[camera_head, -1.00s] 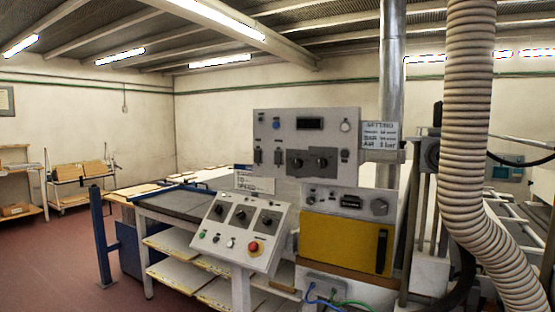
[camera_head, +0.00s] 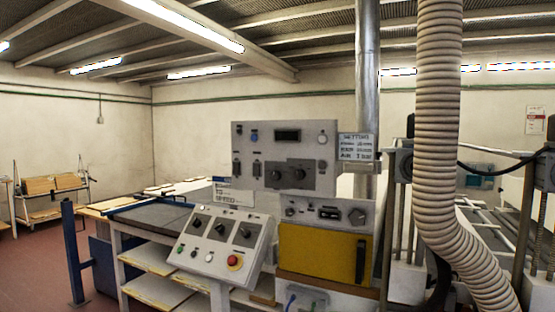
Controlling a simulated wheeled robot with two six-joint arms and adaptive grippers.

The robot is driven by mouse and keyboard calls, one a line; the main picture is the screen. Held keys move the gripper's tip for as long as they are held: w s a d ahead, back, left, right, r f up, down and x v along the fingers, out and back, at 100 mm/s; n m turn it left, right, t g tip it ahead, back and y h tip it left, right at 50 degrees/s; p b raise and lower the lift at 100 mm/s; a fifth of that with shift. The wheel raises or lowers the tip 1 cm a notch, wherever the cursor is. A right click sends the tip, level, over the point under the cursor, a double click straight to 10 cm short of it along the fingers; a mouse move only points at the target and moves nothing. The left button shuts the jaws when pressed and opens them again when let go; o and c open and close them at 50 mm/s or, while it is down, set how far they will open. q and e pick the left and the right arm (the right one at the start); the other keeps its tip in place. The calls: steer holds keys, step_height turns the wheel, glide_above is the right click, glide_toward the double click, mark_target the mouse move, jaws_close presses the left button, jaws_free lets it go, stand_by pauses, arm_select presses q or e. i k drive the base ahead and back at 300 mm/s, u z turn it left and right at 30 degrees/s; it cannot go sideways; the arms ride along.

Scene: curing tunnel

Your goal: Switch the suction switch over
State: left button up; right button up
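A grey upright control panel (camera_head: 310,140) stands at the centre of the head view. It has a dark display, a blue button, two black knobs on a dark plate and small toggles at its left. Below it is a sloped console (camera_head: 232,268) with three black rotary switches (camera_head: 220,228), small buttons and a red emergency button (camera_head: 235,261). A grey strip above a yellow door carries more knobs (camera_head: 357,216). Labels on the switches are too small to read, so I cannot tell which is the suction switch. Neither of my grippers is in view.
A ribbed beige hose (camera_head: 438,130) hangs in front at the right, beside a metal duct (camera_head: 367,70). A yellow cabinet door (camera_head: 315,253) is under the panel. A blue post (camera_head: 72,250) and a worktable (camera_head: 150,218) stand left. Open red floor lies at far left.

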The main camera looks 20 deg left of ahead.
mark_target(257, 166)
steer(key=k, duration=0.65)
steer(key=u, duration=0.5)
steer(key=i, duration=1.3)
steer(key=z, duration=0.55)
